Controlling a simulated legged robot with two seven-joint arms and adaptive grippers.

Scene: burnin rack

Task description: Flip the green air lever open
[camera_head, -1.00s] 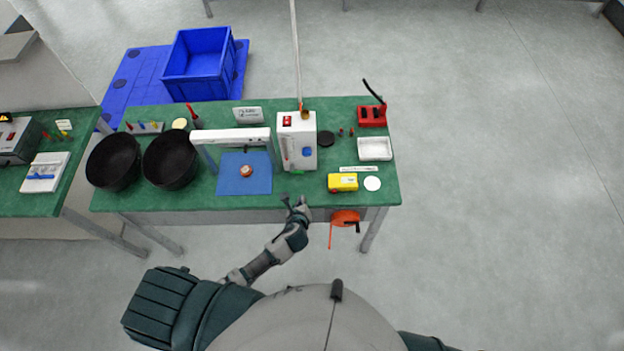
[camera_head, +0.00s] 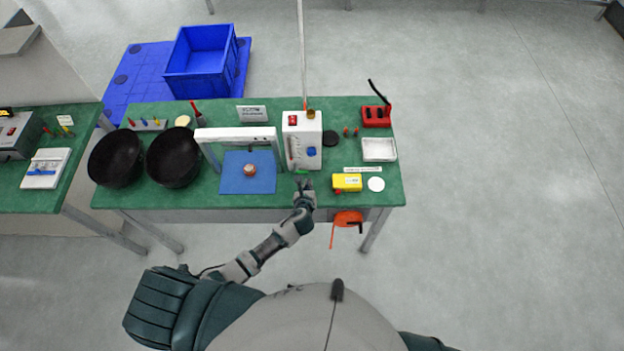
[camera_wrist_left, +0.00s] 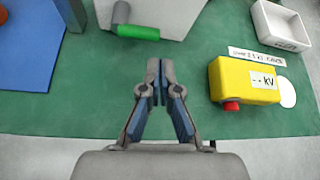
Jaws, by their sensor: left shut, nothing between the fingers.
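The green air lever (camera_wrist_left: 138,33) sticks out low at the front of the white box unit (camera_head: 302,138). In the left wrist view it lies level, ahead of my gripper and a little to the left, with a grey fitting (camera_wrist_left: 121,13) at its left end. In the head view the lever is a small green spot (camera_head: 301,172) just beyond my fingertips. My left gripper (camera_wrist_left: 160,66) is shut with nothing between its fingers; it also shows in the head view (camera_head: 304,184) at the table's front edge. It looks apart from the lever. My right gripper is not in view.
A yellow block (camera_head: 347,182) with a red knob is right of my gripper. A blue mat (camera_head: 236,184) under a white arch (camera_head: 235,135) is to the left. Two black bowls (camera_head: 173,157) stand farther left. An orange reel (camera_head: 347,218) hangs at the table's front edge.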

